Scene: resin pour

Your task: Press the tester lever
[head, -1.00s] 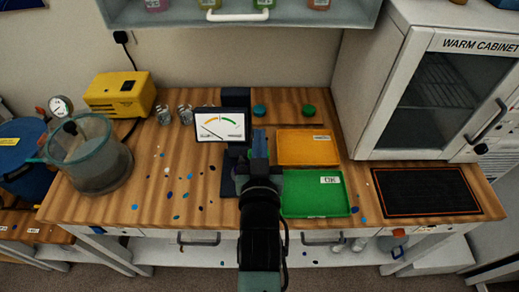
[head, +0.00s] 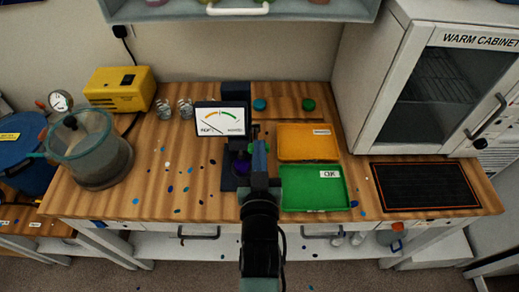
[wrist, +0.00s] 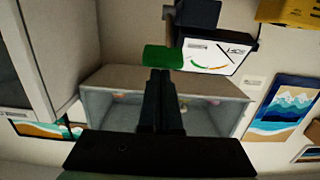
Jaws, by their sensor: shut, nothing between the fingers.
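The tester stands at the middle of the bench, with a black post and base (head: 228,181) and a white dial (head: 221,121). The dial's needle points to the lower left. A purple piece (head: 241,167) sits on the tester's base. The lever's green grip (wrist: 163,57) lies across the tips of my gripper (wrist: 161,76) in the wrist view; whether they touch I cannot tell. In the head view the green grip (head: 259,156) shows just beyond my gripper (head: 260,176). My gripper is shut and empty. My arm hides part of the tester's right side.
An orange tray (head: 308,143) and a green tray labelled OK (head: 313,190) lie right of the tester. A black mat (head: 425,187) and the warm cabinet (head: 398,60) are farther right. Left are glass cups (head: 164,109), a yellow box (head: 119,91) and a pot (head: 92,160).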

